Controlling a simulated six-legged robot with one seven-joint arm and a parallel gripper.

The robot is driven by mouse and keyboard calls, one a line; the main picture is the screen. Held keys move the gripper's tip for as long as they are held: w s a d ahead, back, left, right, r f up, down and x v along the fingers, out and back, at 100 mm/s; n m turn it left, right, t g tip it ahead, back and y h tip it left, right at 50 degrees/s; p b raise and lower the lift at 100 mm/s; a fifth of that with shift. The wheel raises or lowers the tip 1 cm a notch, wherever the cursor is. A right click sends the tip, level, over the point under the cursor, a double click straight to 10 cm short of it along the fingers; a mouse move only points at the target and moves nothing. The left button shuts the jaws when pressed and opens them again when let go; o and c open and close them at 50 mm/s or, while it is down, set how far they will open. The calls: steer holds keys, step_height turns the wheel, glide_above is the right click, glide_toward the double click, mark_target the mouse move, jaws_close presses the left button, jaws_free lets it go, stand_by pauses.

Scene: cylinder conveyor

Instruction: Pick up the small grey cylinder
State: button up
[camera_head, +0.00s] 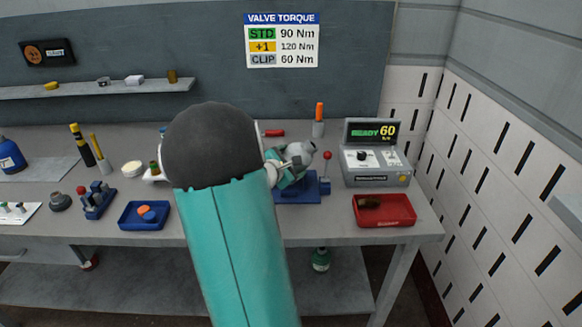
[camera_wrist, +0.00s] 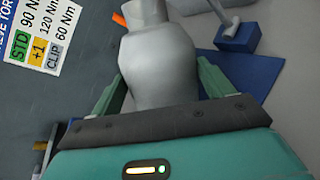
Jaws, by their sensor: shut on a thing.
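The small grey cylinder (camera_wrist: 158,65) fills the upper middle of the wrist view. It has a rounded body and a narrower neck. My gripper (camera_wrist: 160,82) is shut on it, with one green finger along each side. In the head view the cylinder (camera_head: 301,150) shows at the end of my gripper (camera_head: 290,170), just above the blue fixture (camera_head: 312,189). The fixture also shows behind it in the wrist view (camera_wrist: 245,70). Whether the cylinder still touches the fixture cannot be told. My arm hides part of the bench in the head view.
A red-knobbed lever (camera_head: 327,156) rises close to the right of the cylinder. A red tray (camera_head: 400,218) and a grey READY 60 box (camera_head: 376,178) stand further right. A blue tray (camera_head: 130,222) lies left of my arm. An orange-topped post (camera_head: 319,128) stands behind.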

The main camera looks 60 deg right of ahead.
steer(key=a+r, duration=1.1)
steer(key=a, duration=0.3)
steer(key=shift+s, duration=0.3)
